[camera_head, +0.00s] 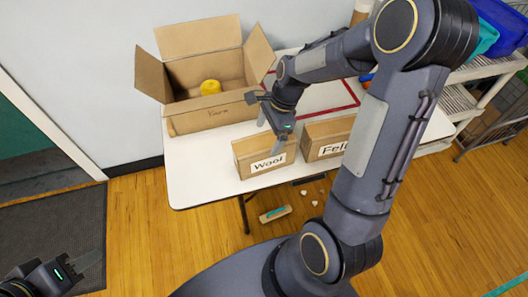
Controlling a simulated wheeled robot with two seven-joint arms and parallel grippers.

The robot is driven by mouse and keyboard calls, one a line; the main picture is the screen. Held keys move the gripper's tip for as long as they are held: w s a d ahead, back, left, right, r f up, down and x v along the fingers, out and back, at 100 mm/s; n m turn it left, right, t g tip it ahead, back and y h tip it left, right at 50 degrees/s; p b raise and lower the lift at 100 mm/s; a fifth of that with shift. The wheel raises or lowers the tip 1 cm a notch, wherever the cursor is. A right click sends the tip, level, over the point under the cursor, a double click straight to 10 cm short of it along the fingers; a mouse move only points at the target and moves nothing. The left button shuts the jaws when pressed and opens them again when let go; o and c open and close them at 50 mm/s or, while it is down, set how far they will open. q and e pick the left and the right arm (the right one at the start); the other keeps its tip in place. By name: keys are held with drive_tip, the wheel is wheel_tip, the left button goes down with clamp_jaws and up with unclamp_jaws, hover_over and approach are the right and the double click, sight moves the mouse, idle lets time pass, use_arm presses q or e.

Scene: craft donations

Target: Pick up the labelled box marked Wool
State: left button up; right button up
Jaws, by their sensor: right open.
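The box marked Wool (246,160) is a small closed brown box with a white label on its front. It stands upright on the white table near the front edge. My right gripper (269,141) is open and points down at the top of this box, with the near finger in front of its back part. I cannot tell whether it touches the box. A similar box, its label partly hidden by my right arm and reading "Feli" or "Felt" (327,130), stands just to the right. My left gripper (85,262) is low at the bottom left, away from the table; its opening is unclear.
A red outline (345,106) marks the table behind the boxes. The white table (195,170) is bare at its front left. A small package (275,214) lies on the floor.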

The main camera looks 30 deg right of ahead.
sight(263, 148)
drive_tip(key=x, duration=0.6)
drive_tip(key=shift+f, duration=0.15)
drive_tip(key=shift+s+a, duration=0.1)
drive_tip(key=shift+c, duration=0.3)
drive_tip(key=c, duration=1.2)
drive_tip(key=shift+c, duration=0.2)
